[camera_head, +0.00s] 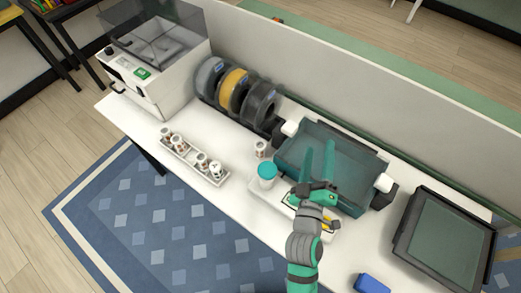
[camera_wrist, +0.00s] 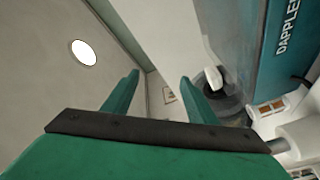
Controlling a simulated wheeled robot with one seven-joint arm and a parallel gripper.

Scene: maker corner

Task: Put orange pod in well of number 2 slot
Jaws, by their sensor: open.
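My gripper (camera_head: 317,156) is open and empty, its two green fingers raised in front of the teal bin; the fingers also show apart in the wrist view (camera_wrist: 160,80). A long white tray (camera_head: 262,196) lies under my gripper and wrist, which hide much of it. A small yellow-orange patch (camera_head: 330,226) shows on it beside my wrist, too small to identify as the orange pod. A white rack (camera_head: 181,150) at left holds several small white-and-brown containers. One similar container (camera_head: 260,148) stands alone. I cannot read any slot number or make out the number 2 well.
A teal-lidded jar (camera_head: 267,170) stands left of my gripper. Behind is a teal bin (camera_head: 350,165); a dark-framed panel (camera_head: 447,240) lies right. Filament spools (camera_head: 236,88) and a white machine (camera_head: 155,60) stand at back left. A blue block (camera_head: 371,284) is near the front.

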